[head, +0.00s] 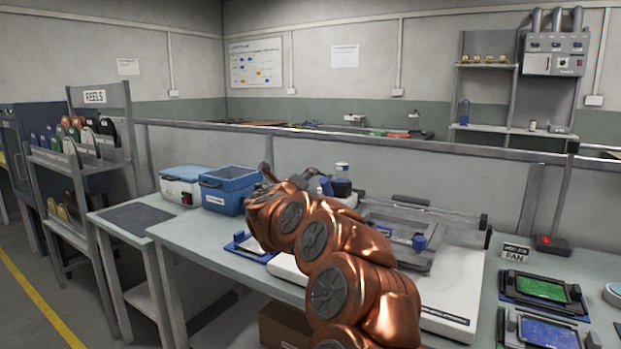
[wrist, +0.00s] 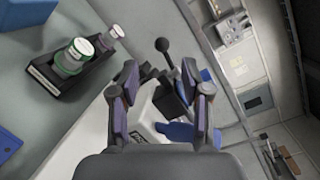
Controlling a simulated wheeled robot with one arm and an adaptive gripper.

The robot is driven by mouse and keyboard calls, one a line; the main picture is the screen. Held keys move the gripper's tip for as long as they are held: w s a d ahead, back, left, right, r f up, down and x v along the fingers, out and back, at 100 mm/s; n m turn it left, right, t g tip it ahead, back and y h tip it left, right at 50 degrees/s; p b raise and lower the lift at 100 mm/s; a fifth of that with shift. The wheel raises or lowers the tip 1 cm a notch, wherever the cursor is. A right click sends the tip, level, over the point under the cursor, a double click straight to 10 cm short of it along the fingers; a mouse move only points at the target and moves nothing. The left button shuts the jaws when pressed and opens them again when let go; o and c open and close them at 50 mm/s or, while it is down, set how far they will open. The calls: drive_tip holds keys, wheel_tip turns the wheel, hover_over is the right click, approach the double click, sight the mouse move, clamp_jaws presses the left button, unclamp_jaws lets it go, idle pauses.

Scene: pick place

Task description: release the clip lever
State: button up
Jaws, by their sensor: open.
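In the wrist view, my gripper (wrist: 160,76) is open, its two fingers apart on either side of a black lever with a round knob (wrist: 163,46). The lever rises from a dark block (wrist: 170,95) on a white base, beyond the fingers. A blue part (wrist: 178,131) shows low between the fingers, partly covered by them. I see no clear contact between fingers and lever. In the head view, my copper arm hides most of the gripper and the lever. A framed printing fixture (head: 385,245) with a blue clip (head: 419,242) stands to the right of my arm.
In the wrist view, a black rack (wrist: 62,78) holds green- and pink-labelled jars (wrist: 72,58) left of the gripper. In the head view, a blue box (head: 229,190) stands left on the bench. Green (head: 542,289) and blue boards (head: 548,332) lie right.

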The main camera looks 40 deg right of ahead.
drive_tip(key=shift+v, duration=1.9)
